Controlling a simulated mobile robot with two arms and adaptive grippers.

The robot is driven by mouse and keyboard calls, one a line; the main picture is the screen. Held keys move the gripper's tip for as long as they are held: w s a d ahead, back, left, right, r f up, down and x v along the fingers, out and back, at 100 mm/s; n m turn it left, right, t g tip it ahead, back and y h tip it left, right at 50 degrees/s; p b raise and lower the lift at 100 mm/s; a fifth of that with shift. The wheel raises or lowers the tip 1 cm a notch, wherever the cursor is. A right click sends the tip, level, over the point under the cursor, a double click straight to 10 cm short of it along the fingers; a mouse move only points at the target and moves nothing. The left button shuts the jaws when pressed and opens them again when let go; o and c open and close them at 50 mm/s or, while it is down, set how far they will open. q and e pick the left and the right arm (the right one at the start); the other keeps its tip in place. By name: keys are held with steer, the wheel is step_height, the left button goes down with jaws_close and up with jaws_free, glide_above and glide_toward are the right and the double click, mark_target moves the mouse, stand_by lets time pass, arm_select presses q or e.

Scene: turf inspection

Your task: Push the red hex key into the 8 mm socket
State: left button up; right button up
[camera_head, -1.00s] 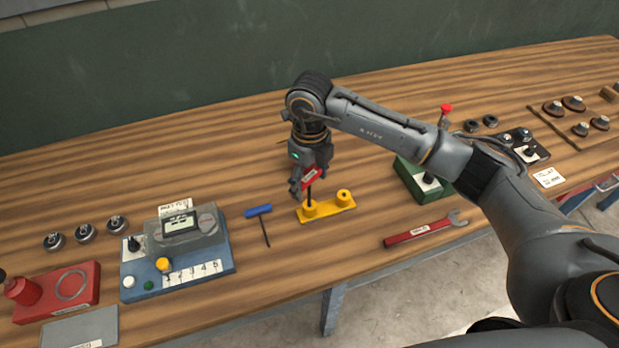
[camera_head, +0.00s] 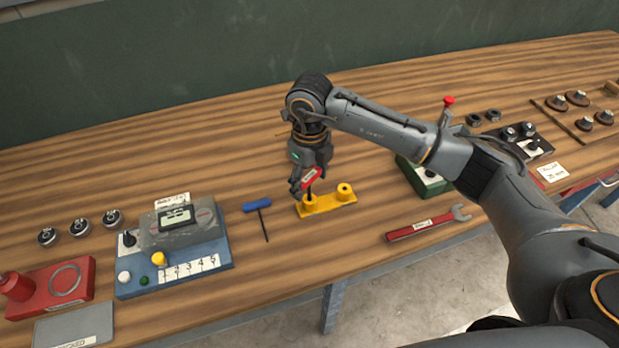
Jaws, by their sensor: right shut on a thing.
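The red hex key (camera_head: 311,176) has a red handle and a dark shaft that points down. My right gripper (camera_head: 304,184) is shut on its red handle. The shaft is over the left of two raised round sockets on a yellow block (camera_head: 328,206). The shaft's lower end meets the top of the left socket (camera_head: 309,204); how deep it sits I cannot tell. The right socket (camera_head: 345,191) is empty, with a dark hole showing. Size marks on the sockets cannot be read. My left gripper is not in view.
A blue-handled hex key (camera_head: 258,205) lies left of the block. A red wrench (camera_head: 412,230) lies to the right, near the front edge. A blue box with a meter (camera_head: 185,255) stands left, and a green box (camera_head: 423,177) stands right, partly behind my arm.

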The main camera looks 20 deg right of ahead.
steer(key=shift+f, duration=0.15)
steer(key=o, duration=1.2)
steer(key=shift+o, duration=0.2)
step_height(320, 180, up, 12)
